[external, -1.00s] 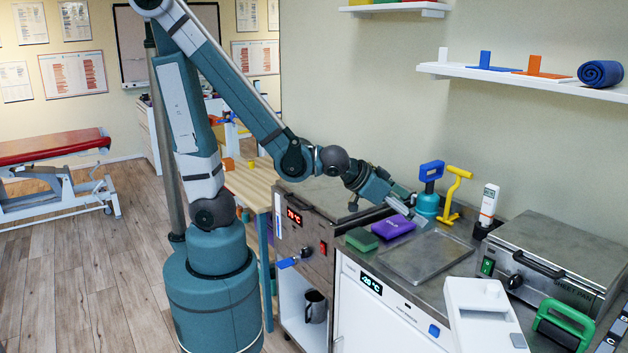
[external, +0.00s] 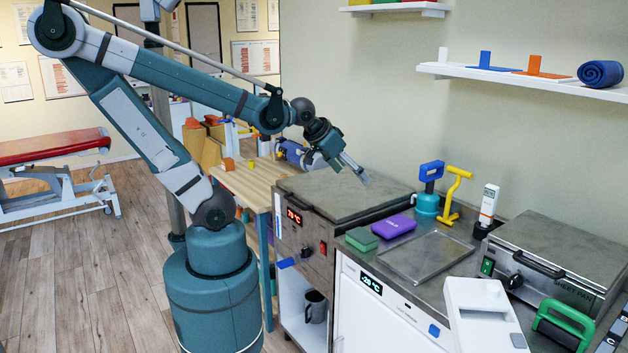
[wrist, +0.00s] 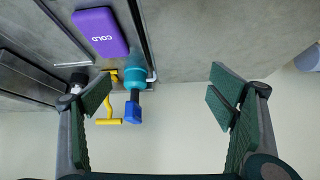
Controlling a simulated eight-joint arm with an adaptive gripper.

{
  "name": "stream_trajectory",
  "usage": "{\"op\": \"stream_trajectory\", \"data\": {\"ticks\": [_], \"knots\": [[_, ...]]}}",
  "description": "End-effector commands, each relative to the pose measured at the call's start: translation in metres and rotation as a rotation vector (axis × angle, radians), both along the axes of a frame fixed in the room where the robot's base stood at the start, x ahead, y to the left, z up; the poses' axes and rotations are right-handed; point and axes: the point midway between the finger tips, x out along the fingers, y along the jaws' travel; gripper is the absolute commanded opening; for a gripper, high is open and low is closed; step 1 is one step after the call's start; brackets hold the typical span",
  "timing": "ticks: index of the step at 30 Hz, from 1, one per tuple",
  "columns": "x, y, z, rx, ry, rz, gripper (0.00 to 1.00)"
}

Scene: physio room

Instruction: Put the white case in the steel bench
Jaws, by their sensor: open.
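My gripper (external: 362,178) is open and empty, above the steel lid (external: 340,192) at the left part of the steel bench (external: 462,229). In the wrist view its two dark green finger pads (wrist: 160,97) stand wide apart with nothing between them. A white box-like thing (external: 470,325), which may be the white case, stands at the front right of the bench, well away from my gripper. I cannot tell for sure that it is the case. I see no white case in the wrist view.
A purple cold pack (external: 393,226), a green block (external: 361,239) and a shallow steel tray (external: 425,258) lie on the bench. A teal-and-blue tool (external: 428,190) and a yellow stand (external: 452,196) rise behind. A hinged steel press (external: 550,258) stands at the right.

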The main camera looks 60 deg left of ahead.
Motion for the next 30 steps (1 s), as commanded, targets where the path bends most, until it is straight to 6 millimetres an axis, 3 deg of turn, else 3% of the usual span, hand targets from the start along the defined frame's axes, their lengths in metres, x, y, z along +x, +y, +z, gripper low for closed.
{"op": "stream_trajectory", "data": {"ticks": [6, 12, 18, 30], "knots": [[-0.027, 0.041, 0.010, -0.013, 0.046, 0.060, 0.83], [-0.049, 0.063, 0.017, -0.024, 0.078, 0.094, 0.83], [-0.058, 0.070, 0.019, -0.031, 0.092, 0.106, 0.83], [-0.059, 0.071, 0.019, -0.032, 0.092, 0.106, 0.86]]}}
